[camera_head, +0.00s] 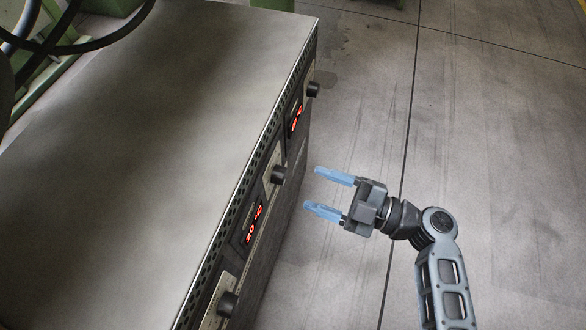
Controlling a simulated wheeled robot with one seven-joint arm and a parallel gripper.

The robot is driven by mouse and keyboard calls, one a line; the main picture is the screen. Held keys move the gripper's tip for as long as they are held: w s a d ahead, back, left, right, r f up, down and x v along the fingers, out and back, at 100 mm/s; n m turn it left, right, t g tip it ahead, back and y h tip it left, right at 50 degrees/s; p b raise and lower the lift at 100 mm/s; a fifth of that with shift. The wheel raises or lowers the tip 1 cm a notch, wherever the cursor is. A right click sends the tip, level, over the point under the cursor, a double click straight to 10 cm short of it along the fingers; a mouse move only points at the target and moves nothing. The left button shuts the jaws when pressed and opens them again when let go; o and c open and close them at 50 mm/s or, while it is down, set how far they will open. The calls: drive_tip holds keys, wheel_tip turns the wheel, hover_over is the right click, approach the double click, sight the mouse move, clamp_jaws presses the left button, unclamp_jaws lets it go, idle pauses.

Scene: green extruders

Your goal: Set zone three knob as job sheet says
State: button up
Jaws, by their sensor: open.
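A grey metal control cabinet (130,130) fills the left side, seen from above. Its front panel carries black knobs: a near knob (228,304), a middle knob (279,174) and a far knob (313,89). I cannot tell which is zone three, as the labels are too small to read. Red digital displays sit between the knobs, one nearer (253,225) and one farther (296,119). My gripper (312,189) is open and empty, its blue fingers pointing left toward the panel, apart from the middle knob. No job sheet can be made out.
The concrete floor (490,150) to the right is clear, with dark seam lines and stains. Black cables (85,45) and green machine frames (40,80) stand at the upper left. Another green part shows at the top edge.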

sight(285, 178)
drive_tip(key=x, duration=0.7)
drive_tip(key=shift+s, duration=0.1)
drive_tip(key=shift+d, duration=0.1)
drive_tip(key=c, duration=1)
